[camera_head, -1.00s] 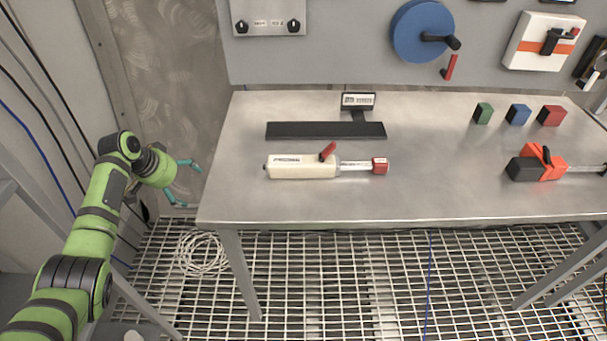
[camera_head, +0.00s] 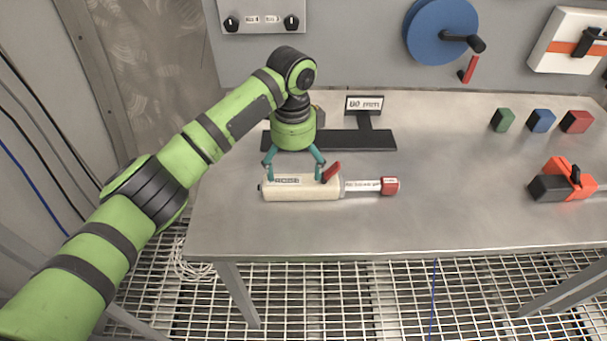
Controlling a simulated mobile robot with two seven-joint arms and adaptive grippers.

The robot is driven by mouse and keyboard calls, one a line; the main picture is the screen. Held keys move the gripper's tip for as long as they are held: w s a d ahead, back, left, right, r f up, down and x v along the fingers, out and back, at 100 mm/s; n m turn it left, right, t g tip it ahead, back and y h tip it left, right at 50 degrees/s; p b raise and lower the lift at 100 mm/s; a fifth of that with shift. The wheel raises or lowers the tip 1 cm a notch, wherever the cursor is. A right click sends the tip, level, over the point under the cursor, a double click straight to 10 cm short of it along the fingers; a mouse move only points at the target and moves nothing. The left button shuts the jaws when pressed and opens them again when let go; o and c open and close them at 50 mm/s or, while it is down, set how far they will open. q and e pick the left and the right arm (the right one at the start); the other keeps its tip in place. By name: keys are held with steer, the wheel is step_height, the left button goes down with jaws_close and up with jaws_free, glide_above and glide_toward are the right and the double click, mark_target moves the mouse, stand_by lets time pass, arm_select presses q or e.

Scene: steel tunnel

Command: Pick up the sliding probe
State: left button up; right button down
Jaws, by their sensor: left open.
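The sliding probe (camera_head: 302,190) lies on the steel table. It has a cream body, a red lever (camera_head: 331,172), and a thin labelled rod ending in a red tip (camera_head: 390,186) to the right. My left gripper (camera_head: 294,175) is open and points down over the cream body. Its two teal fingers are spread along the length of the body, one near the left end and one beside the red lever. Whether the fingertips touch the probe I cannot tell. My right gripper is not in view.
Behind the probe is a black strip (camera_head: 372,140) with an "80 mm" sign (camera_head: 364,104). Green (camera_head: 502,120), blue (camera_head: 541,121) and red (camera_head: 576,122) blocks stand at the right. An orange and black tool (camera_head: 562,182) lies at right. The table's front middle is clear.

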mark_target(292, 185)
arm_select(q)
steer(key=shift+s+a+f, duration=0.1)
steer(key=shift+s+f, duration=0.15)
steer(key=shift+f, duration=0.15)
steer(key=shift+s+a+f+p, duration=0.15)
steer(key=shift+s+f+p, duration=0.4)
steer(key=shift+f, duration=0.3)
step_height(292, 185, down, 4)
steer(key=shift+w+r+p, duration=0.1)
steer(key=shift+r+p, duration=0.15)
steer(key=shift+p, duration=0.1)
steer(key=shift+f, duration=0.15)
steer(key=c, duration=1.4)
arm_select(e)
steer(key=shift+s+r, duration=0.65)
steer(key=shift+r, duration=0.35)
